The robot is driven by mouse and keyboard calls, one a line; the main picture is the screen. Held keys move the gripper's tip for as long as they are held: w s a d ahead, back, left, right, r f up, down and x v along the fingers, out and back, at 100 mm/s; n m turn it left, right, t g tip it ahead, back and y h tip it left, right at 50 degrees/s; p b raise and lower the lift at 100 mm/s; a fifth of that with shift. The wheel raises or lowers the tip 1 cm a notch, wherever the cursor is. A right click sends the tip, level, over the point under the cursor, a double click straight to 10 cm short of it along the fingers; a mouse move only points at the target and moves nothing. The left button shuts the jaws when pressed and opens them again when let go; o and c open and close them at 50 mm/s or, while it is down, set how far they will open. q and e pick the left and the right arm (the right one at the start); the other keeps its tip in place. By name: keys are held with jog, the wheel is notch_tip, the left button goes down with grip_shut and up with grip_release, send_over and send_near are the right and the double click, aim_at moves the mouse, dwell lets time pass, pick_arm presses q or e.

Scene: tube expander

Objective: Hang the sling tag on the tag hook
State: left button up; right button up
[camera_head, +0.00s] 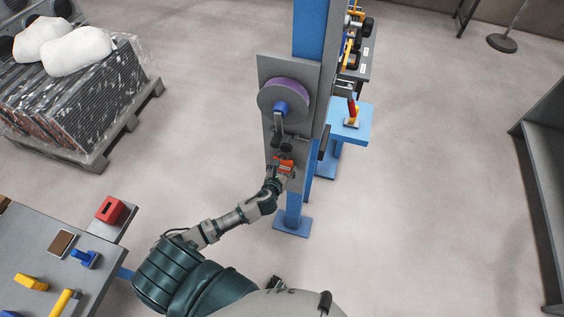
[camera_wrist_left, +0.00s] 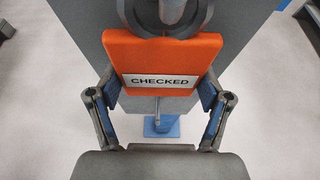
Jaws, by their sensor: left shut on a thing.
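The orange sling tag (camera_head: 285,162) is at the lower part of the grey panel on the blue column in the head view. In the left wrist view the tag (camera_wrist_left: 160,55) faces me with a white "CHECKED" label, and a dark grey ring (camera_wrist_left: 168,12) shows at its top. My left gripper (camera_head: 281,174) is shut on the tag, with blue finger pads at its two lower sides. A thin grey rod (camera_wrist_left: 157,108) shows below the tag; I cannot tell whether it is the tag hook. Whether the tag touches a hook is hidden. My right gripper is not in view.
A purple reel (camera_head: 288,95) with a blue hub is on the panel (camera_head: 268,70) above the tag. A blue stand (camera_head: 350,125) is right of the column. A workbench (camera_head: 45,240) with several items is at lower left. A loaded pallet (camera_head: 125,125) is at upper left.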

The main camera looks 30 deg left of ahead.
pick_arm(q)
jog(key=shift+d, duration=0.2)
jog(key=o, duration=1)
jog(key=shift+a, duration=0.3)
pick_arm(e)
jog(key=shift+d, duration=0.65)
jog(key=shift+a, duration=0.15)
pick_arm(q)
jog(key=v, duration=1.2)
jog(key=shift+a+f, duration=0.1)
jog(key=shift+a, duration=0.1)
jog(key=shift+d, duration=0.1)
jog(key=shift+s+d+p, duration=0.35)
jog(key=shift+s+p, duration=0.05)
jog(key=shift+s, duration=1.1)
jog(key=shift+s+d+p, duration=0.35)
jog(key=shift+s, duration=1.1)
jog(key=shift+s+d+p, duration=0.35)
jog(key=shift+s+p, duration=0.05)
jog(key=shift+s, duration=1.1)
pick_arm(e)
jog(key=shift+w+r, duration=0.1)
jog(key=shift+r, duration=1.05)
